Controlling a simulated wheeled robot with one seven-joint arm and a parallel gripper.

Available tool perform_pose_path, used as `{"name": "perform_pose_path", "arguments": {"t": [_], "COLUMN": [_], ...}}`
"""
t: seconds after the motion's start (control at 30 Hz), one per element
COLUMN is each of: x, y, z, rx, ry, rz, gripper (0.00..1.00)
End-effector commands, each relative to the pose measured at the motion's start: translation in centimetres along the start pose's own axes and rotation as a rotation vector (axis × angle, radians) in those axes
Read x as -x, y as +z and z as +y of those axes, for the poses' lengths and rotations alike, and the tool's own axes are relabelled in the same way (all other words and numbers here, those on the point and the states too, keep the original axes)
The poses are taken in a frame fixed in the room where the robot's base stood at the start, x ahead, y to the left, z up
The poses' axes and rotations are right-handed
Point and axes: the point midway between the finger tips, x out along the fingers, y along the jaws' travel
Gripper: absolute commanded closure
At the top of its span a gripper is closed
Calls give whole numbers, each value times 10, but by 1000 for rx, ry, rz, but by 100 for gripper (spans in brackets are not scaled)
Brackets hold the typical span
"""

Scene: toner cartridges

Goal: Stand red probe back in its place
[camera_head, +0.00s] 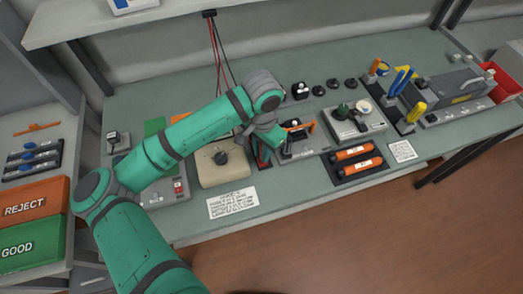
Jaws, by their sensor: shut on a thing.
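My gripper (270,140) is at the end of the green arm, low over the middle of the bench, between a beige box with a dark knob (222,160) and a grey test fixture (303,147). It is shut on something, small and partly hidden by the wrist. A narrow red piece (265,156), which looks like the red probe, shows just below the gripper beside a dark upright piece. I cannot tell the probe's tilt or whether it touches a holder. Red and black leads (217,45) hang from the shelf and pass behind my arm.
Two orange cartridges (353,153) lie in a dark tray right of the gripper. A grey device with round parts (354,120) stands behind them. A tool rack (402,95) and a red bin (505,80) are farther right. Orange REJECT (35,207) and green GOOD (33,243) boxes are left.

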Motion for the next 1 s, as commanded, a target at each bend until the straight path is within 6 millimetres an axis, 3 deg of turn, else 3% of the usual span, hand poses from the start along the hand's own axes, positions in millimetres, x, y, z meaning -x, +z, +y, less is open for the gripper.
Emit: {"name": "perform_pose_path", "arguments": {"t": [1.0], "x": [-10], "y": [0], "z": [0], "rx": [0], "ry": [0], "rz": [1], "gripper": [100]}}
